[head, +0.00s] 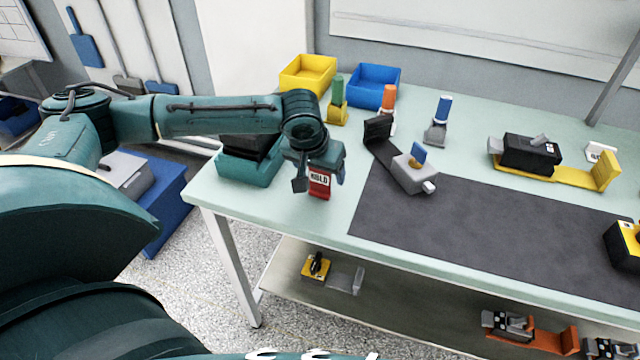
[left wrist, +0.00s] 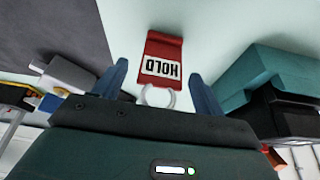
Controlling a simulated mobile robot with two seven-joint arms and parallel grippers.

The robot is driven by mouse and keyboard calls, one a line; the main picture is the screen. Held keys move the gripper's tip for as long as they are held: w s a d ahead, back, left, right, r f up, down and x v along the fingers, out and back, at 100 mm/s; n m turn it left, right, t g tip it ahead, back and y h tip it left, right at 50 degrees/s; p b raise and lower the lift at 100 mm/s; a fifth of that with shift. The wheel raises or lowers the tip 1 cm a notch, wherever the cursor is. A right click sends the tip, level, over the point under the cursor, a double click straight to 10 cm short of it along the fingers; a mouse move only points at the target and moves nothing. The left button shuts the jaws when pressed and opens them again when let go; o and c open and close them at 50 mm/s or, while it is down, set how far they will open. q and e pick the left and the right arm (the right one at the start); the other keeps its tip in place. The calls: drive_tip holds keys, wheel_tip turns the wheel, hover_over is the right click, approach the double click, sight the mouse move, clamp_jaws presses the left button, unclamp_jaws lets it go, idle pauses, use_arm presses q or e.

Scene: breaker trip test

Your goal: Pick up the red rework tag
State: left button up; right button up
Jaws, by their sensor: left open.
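The red rework tag (head: 320,184) has a white label reading HOLD and lies on the pale green table near its left front part. In the left wrist view the tag (left wrist: 163,56) lies just beyond the fingers, with a white ring at its near end. My left gripper (head: 316,184) is above the table right at the tag and partly covers it in the head view. In the left wrist view my left gripper (left wrist: 160,82) is open, its two blue fingers on either side of the ring end, with nothing held. My right gripper is not in view.
A teal tray (head: 247,168) with a black item stands just left of the tag. A dark mat (head: 480,220) lies to the right, with a grey fixture (head: 414,172) at its left end. Yellow (head: 308,75) and blue (head: 373,86) bins stand at the back.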

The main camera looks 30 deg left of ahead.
use_arm(q)
drive_tip(key=c, duration=1.1)
drive_tip(key=shift+o, duration=0.2)
drive_tip(key=shift+r, duration=0.15)
wheel_tip(320, 180, up, 10)
drive_tip(key=shift+f, duration=0.15)
drive_tip(key=shift+d, duration=0.1)
